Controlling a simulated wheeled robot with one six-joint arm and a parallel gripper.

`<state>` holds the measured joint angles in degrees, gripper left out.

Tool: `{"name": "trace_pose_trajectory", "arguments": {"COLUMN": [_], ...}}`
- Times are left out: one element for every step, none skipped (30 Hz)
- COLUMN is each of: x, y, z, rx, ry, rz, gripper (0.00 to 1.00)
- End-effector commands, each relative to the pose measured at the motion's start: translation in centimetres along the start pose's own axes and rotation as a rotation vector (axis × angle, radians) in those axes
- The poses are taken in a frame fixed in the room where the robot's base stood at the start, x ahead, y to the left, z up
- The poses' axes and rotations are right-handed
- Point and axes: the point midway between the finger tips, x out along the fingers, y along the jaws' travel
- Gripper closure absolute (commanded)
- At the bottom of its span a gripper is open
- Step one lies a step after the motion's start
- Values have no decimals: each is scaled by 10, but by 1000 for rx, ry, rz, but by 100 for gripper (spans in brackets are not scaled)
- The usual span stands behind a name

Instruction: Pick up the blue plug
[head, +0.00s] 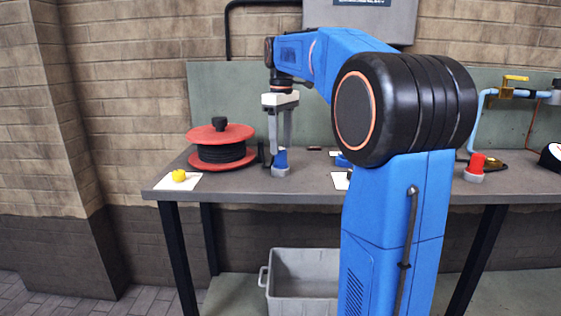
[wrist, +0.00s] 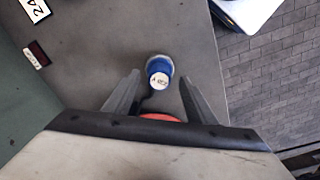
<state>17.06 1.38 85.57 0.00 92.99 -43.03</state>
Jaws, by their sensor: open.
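The blue plug (head: 281,160) stands upright on the workbench, with a pale grey lower part. In the wrist view the plug (wrist: 159,74) shows a round white label on its blue top, with a pale rim around it. My gripper (head: 281,148) points down over the plug, its two fingers apart and empty. In the head view the fingertips reach about the height of the plug's blue part. In the wrist view the plug lies roughly midway between the fingers (wrist: 159,82), around their tips. I cannot tell whether either finger touches it.
A red cable reel (head: 220,134) stands left of the plug. A yellow item (head: 179,175) lies on a white card at the bench's left end. A red plug (head: 478,163) stands right of my arm. A grey bin (head: 304,264) sits below the bench (head: 240,184).

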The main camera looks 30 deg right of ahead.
Motion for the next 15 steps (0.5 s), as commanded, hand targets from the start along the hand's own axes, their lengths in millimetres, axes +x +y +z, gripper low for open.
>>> {"name": "trace_pose_trajectory", "arguments": {"x": [8, 12, 18, 22, 25, 30, 32, 34, 36, 38, 38, 39, 39, 39, 39], "y": [0, 0, 0, 0, 0, 0, 0, 0, 0, 0, 0, 0, 0, 0, 0], "z": [-1, -2, -2, -2, -2, -2, -2, -2, -2, -2, -2, -2, -2, -2, -2], "rx": [0, 0, 0, 0, 0, 0, 0, 0, 0, 0, 0, 0, 0, 0, 0], "ry": [-3, -3, -2, -3, -2, -2, -2, -2, -1, -1, -1, -1, 0, 0, 0], "rz": [-3, -2, -2, -3, -2, -1, -2, -2, -1, -1, -1, -1, 0, 0, 0], "gripper": [49, 49, 49, 49, 49, 49, 49, 49, 49, 49, 49, 49, 49, 49, 49]}}
